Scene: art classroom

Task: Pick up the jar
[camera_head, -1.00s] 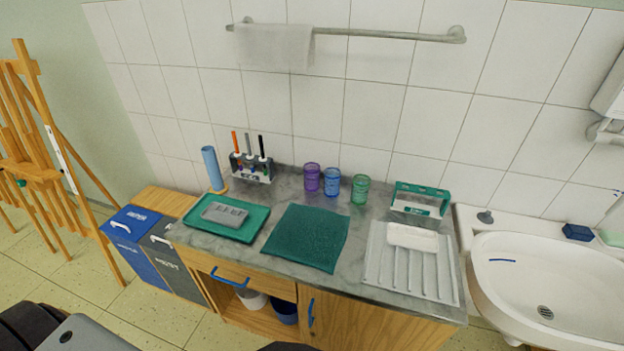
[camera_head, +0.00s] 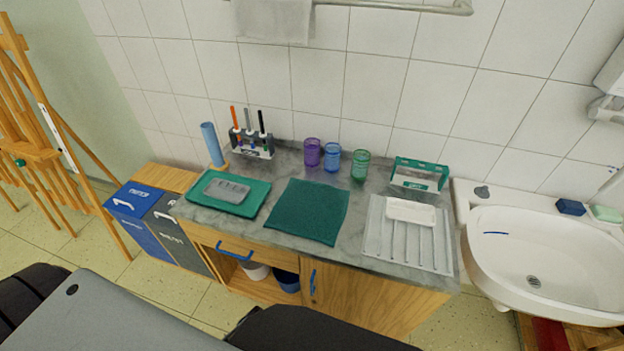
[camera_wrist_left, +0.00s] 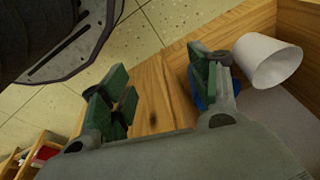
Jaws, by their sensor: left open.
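Three coloured glass jars stand upright in a row at the back of the counter: a purple jar (camera_head: 313,152), a blue jar (camera_head: 332,157) and a green jar (camera_head: 360,165). My left gripper (camera_wrist_left: 165,88) shows only in the left wrist view, open with green finger pads and nothing between them. It is in front of the wooden cabinet, with a white bucket (camera_wrist_left: 267,62) at the right. None of the jars shows in the wrist view. My right gripper is not in view.
The counter (camera_head: 362,187) also holds a green tray (camera_head: 258,197) with a grey box, a green mat (camera_head: 307,211), a marker rack (camera_head: 252,147), a blue roll (camera_head: 212,144), a ribbed drainer (camera_head: 411,247) and a green-and-white rack (camera_head: 418,174). A sink (camera_head: 530,240) stands at right.

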